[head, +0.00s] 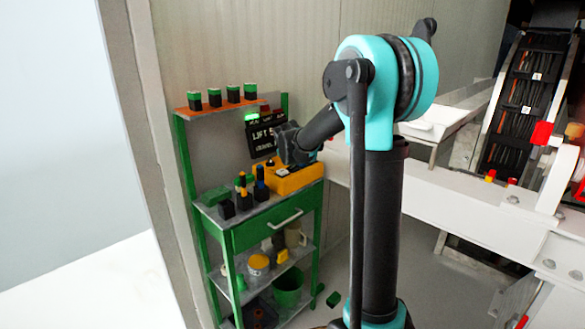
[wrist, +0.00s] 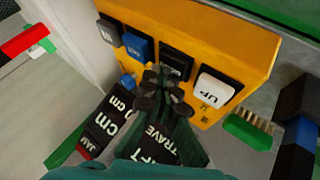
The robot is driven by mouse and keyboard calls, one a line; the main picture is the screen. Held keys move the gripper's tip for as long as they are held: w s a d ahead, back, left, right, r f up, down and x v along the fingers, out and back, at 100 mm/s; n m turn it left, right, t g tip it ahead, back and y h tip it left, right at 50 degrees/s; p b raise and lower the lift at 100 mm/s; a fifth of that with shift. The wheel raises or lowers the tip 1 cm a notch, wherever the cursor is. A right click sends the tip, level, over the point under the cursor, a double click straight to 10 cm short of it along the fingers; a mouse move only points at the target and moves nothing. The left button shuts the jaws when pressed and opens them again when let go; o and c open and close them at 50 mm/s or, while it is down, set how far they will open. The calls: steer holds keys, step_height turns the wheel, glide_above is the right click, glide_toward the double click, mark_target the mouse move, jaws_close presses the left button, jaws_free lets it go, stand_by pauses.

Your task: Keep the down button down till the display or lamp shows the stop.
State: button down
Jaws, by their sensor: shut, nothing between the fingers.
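A yellow control box (head: 297,180) sits on the green bench top; it fills the upper wrist view (wrist: 215,35). It carries a white UP button (wrist: 213,88), a black button (wrist: 177,62) whose label is mostly hidden, a blue button (wrist: 137,46) and a dark one (wrist: 108,33). My gripper (wrist: 162,77) is shut and empty, its tips at the black button. Contact and how far the button is pressed cannot be told. A black display (head: 262,138) reads "LIFT" with further text hidden by my gripper (head: 298,155). A green light (head: 251,116) glows above the display.
Several green-topped blocks (head: 221,97) stand on the orange top shelf. Dark bottle-like items (head: 243,193) stand left of the box. A green brush (wrist: 250,128) lies beside the box. A wall closes the back; white machinery (head: 450,180) stands at right.

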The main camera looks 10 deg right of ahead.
steer(key=shift+r, duration=0.9)
steer(key=shift+r, duration=0.1)
steer(key=shift+r, duration=2.4)
steer(key=s+d+f+m+g, duration=0.1)
steer(key=s+f+m, duration=0.1)
steer(key=s+f, duration=0.5)
steer(key=s+d+f+m+g+y, duration=0.1)
steer(key=s+f, duration=0.7)
steer(key=s, duration=1.2)
steer(key=s+d+f+m+g+y, duration=0.1)
steer(key=s+f, duration=0.6)
steer(key=s, duration=0.7)
steer(key=d+m+g, duration=0.1)
steer(key=m, duration=0.1)
steer(key=shift+f+m+g, duration=0.3)
steer(key=shift+f+g, duration=0.1)
steer(key=shift+w+d, duration=0.1)
